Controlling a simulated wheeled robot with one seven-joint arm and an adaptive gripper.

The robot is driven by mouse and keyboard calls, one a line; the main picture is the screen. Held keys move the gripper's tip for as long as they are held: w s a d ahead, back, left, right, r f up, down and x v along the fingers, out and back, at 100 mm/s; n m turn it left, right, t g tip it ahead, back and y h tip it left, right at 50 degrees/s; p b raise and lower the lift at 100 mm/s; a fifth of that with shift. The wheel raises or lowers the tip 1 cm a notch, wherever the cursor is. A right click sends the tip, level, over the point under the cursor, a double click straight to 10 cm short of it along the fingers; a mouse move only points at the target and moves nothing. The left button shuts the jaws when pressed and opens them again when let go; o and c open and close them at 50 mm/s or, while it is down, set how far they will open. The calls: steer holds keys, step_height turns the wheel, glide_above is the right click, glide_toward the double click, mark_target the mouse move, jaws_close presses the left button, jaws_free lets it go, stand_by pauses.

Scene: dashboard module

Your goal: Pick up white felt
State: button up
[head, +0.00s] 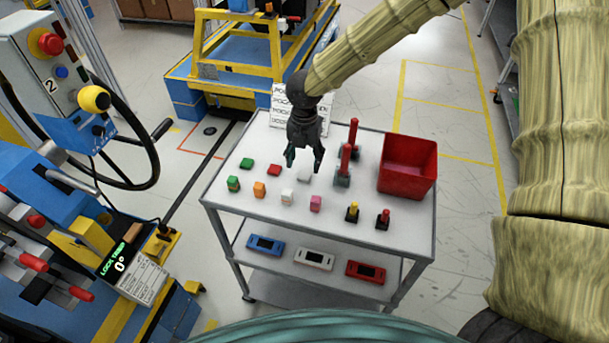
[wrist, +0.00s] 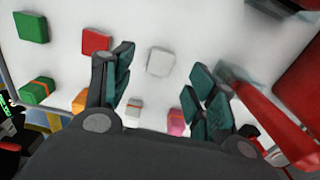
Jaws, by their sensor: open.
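The white felt (head: 304,176) is a small pale square lying flat on the white top of the cart (head: 225,195), in a row with a green and a red square. In the wrist view the white felt (wrist: 161,62) lies ahead of and between the two fingers. My gripper (head: 305,160) is open and empty, pointing down above the cart top near the white felt. It also shows in the wrist view (wrist: 162,75), with the fingers spread on either side. The exact height of the fingertips over the felt cannot be told.
Green (head: 246,163) and red (head: 274,170) squares lie left of the felt. A row of banded blocks, including a white one (head: 288,196), lies nearer. Red-handled tools (head: 346,158) and a red bin (head: 407,166) stand to the right. Two knobbed pieces (head: 383,218) stand near the front.

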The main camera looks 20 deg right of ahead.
mark_target(305, 173)
step_height(305, 173, down, 3)
steer(key=shift+w+d+f+p, duration=0.1)
steer(key=shift+f+p, duration=0.1)
steer(key=shift+p, duration=0.55)
steer(key=shift+s+f, duration=0.35)
steer(key=shift+f, duration=0.05)
steer(key=shift+w+f, duration=0.4)
steer(key=shift+f, duration=0.1)
steer(key=shift+s+r, duration=0.2)
steer(key=shift+s, duration=0.05)
steer(key=c, duration=0.8)
